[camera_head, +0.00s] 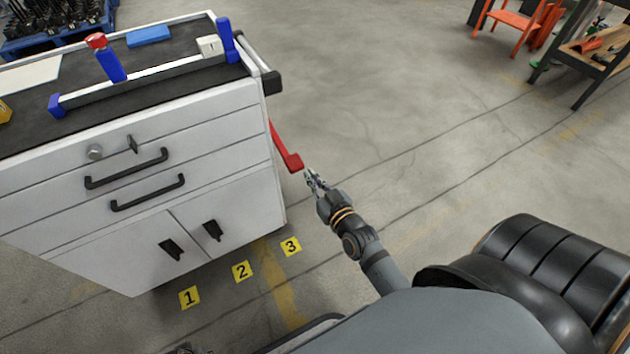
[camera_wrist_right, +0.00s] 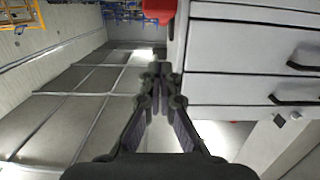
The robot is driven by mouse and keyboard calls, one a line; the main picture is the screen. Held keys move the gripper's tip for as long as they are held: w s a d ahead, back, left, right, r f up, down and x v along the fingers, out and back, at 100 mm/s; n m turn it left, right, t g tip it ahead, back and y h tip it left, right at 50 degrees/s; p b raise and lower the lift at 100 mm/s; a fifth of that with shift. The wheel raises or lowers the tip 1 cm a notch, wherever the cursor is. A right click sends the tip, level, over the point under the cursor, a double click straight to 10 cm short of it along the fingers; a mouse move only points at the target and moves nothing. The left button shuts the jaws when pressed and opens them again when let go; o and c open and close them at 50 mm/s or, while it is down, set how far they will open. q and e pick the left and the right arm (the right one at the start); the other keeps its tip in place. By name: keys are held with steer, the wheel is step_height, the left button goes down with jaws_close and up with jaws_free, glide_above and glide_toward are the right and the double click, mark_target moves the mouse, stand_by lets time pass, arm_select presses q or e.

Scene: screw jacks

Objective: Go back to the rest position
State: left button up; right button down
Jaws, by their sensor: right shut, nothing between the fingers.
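My right gripper (camera_head: 312,178) is in the head view, to the right of the white cabinet (camera_head: 235,125). Its fingertips are close to the lower end of a red bar (camera_head: 290,160) at the cabinet's right side. The right wrist view shows the gripper (camera_wrist_right: 160,72) with its fingertips together and nothing between them. The red part (camera_wrist_right: 160,10) lies beyond the fingertips at the top of that view; whether they touch it I cannot tell. My left gripper is not in view.
On the cabinet top are a blue-and-silver clamp-like jack (camera_head: 150,80), a blue block (camera_head: 148,36) and a white block numbered 1 (camera_head: 209,45). Yellow floor markers, including one numbered 3 (camera_head: 290,246), lie before the cabinet. Open floor lies right of it; a workbench (camera_head: 590,50) stands far right.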

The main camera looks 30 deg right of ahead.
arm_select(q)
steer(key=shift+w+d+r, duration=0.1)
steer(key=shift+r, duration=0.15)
arm_select(e)
steer(key=shift+s+r, duration=0.1)
steer(key=shift+s, duration=0.55)
